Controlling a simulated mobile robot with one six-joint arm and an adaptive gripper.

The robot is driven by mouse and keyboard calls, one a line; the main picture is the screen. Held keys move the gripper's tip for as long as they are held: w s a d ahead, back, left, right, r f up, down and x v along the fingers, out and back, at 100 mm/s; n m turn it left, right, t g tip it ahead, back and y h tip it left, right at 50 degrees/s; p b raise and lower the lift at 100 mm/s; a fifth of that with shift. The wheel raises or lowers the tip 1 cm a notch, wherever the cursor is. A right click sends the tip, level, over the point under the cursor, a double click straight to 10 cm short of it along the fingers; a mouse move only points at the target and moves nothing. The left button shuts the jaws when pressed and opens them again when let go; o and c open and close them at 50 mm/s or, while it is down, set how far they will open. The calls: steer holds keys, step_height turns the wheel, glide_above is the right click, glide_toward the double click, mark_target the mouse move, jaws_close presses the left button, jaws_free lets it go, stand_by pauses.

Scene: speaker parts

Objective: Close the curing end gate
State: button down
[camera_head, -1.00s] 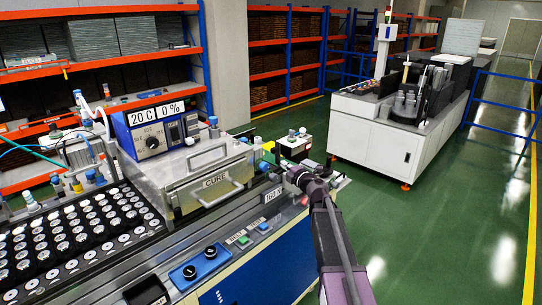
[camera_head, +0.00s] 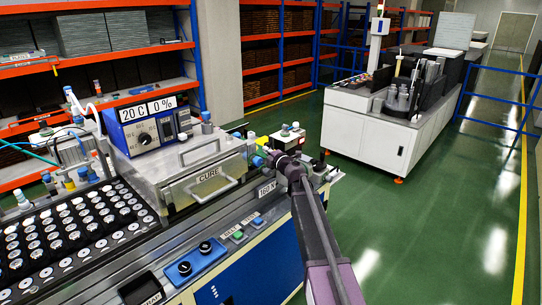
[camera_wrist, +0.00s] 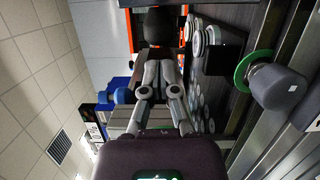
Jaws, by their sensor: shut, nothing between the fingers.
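The curing box (camera_head: 185,166) is a metal housing on the bench, with a front panel labelled CURE (camera_head: 209,177) and a bar handle (camera_head: 213,190). Another handle is on its top. I cannot tell clearly which panel is the end gate or how far it stands open. My gripper (camera_head: 265,158) is just right of the box's right end, at about handle height; its fingertips are hard to make out there. In the wrist view my gripper (camera_wrist: 158,52) has its fingers together and empty. I cannot tell whether it touches the box.
A tray (camera_head: 70,232) of round parts lies left of the box. A control box (camera_head: 147,127) stands behind it. A green-ringed grey knob (camera_wrist: 270,82) is close right in the wrist view. Green floor (camera_head: 400,235) is clear at right.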

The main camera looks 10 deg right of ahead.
steer(key=shift+w+a, duration=0.25)
steer(key=shift+w, duration=0.45)
steer(key=shift+a, duration=0.2)
steer(key=shift+d, duration=0.2)
